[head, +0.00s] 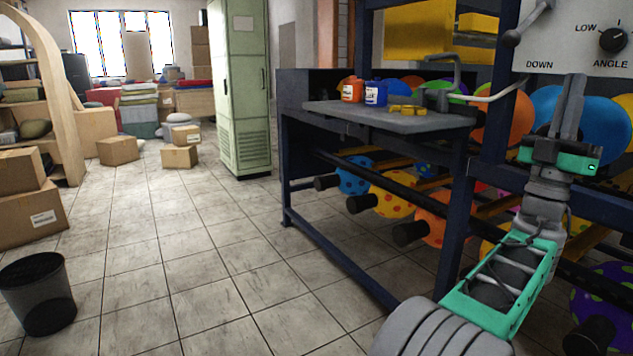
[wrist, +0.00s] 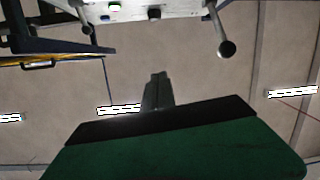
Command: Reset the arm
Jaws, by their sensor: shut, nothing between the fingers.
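My gripper (head: 572,100) points straight up at the right of the head view, with its fingers together and nothing between them. My arm rises from the lower right, in front of the dark blue machine frame. The gripper is just below the grey control panel (head: 577,62) and in front of a blue balloon (head: 601,112). In the wrist view the shut fingers (wrist: 157,78) point up toward the ceiling, and the panel's underside (wrist: 150,10) shows at the top edge.
A grey shelf (head: 395,119) holds an orange bottle (head: 351,90) and a blue bottle (head: 375,94). A lever with a dark knob (head: 512,38) juts from the panel. Colourful balloons fill the frame. A wastebasket (head: 38,293) stands lower left; the tiled floor (head: 190,260) is clear.

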